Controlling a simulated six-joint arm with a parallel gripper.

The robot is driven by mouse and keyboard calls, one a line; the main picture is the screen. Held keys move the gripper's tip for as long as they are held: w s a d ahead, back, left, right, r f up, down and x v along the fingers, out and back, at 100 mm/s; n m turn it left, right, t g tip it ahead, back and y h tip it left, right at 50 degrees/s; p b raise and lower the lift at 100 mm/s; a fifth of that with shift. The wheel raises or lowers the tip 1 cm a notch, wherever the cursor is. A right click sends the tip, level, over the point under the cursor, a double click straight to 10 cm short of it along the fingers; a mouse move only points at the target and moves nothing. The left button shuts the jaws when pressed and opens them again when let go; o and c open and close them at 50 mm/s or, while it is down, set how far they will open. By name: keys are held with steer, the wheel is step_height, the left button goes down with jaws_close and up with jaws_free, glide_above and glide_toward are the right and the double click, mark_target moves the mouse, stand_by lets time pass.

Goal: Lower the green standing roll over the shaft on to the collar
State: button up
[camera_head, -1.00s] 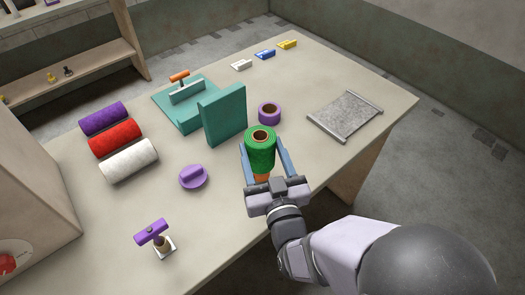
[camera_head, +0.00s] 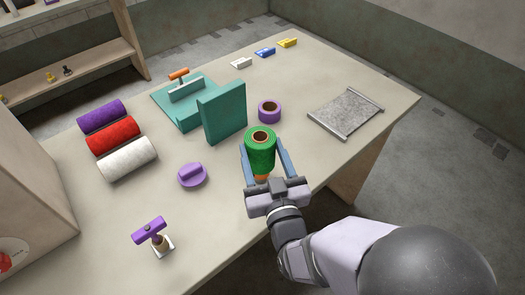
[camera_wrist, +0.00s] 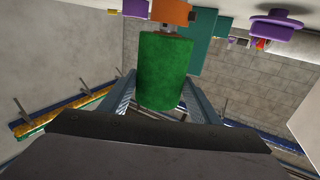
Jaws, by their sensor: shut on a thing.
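The green roll (camera_head: 260,154) stands upright between the two fingers of my gripper (camera_head: 267,163), its brown core showing at the top. My gripper is shut on it. In the wrist view, the green roll (camera_wrist: 162,75) fills the space between the fingers. An orange part (camera_head: 262,178), seemingly the collar, shows just below the roll, and also at the top of the wrist view (camera_wrist: 172,12). A small grey piece, perhaps the shaft, shows between orange part and roll. The roll hides the rest, so I cannot tell how far it is over the shaft.
A teal upright block (camera_head: 225,112) stands left of the roll, and a purple ring-shaped roll (camera_head: 269,111) behind it. A purple knobbed disc (camera_head: 192,175) lies to the left. A grey mat (camera_head: 345,113) lies to the right. Purple, red and white rolls (camera_head: 127,158) lie farther left.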

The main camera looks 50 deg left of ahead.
steer(key=shift+f+b, duration=0.6)
steer(key=o, duration=1.3)
steer(key=shift+r, duration=5.05)
